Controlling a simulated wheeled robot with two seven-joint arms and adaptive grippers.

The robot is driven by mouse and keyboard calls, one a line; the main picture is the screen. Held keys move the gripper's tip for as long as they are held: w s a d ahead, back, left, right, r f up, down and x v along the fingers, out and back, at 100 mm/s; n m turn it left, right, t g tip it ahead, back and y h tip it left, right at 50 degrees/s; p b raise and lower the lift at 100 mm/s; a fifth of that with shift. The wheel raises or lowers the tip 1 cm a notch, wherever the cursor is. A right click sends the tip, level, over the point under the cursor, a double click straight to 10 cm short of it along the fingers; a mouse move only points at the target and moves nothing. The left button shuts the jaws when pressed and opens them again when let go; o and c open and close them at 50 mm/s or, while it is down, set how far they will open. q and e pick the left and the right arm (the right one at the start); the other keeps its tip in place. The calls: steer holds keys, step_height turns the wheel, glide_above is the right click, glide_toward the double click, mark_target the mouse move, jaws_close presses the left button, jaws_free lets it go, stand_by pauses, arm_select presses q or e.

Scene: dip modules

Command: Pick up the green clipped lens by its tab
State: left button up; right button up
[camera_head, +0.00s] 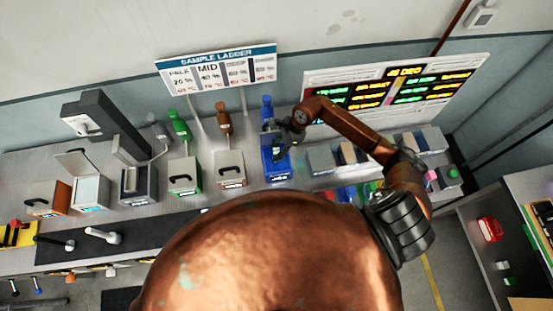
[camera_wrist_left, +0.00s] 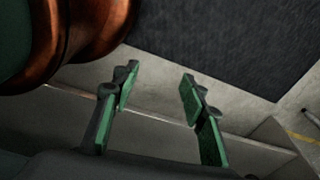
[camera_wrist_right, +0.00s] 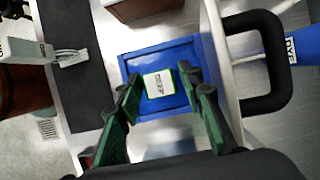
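I cannot surely make out the green clipped lens or its tab. A white square with a green edge and dark print (camera_wrist_right: 155,93) lies on the blue box (camera_wrist_right: 140,62), in the right wrist view. My right gripper (camera_wrist_right: 158,78) is open, with its green-padded fingers on either side of the square as seen from the wrist; contact cannot be told. In the head view my right gripper (camera_head: 284,140) is over the blue box (camera_head: 277,172). My left gripper (camera_wrist_left: 157,81) is open and empty above the floor; it is hidden in the head view.
A black handle (camera_wrist_right: 283,60) rises beside the blue box. Green (camera_head: 184,174) and white (camera_head: 230,167) boxes with handles stand left of it on the bench. Grey modules (camera_head: 322,158) stand to its right. A sign board (camera_head: 216,68) stands behind.

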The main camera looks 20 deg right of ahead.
steer(key=shift+f, duration=0.2)
jaws_close()
stand_by(0.3)
steer(key=shift+r, duration=0.1)
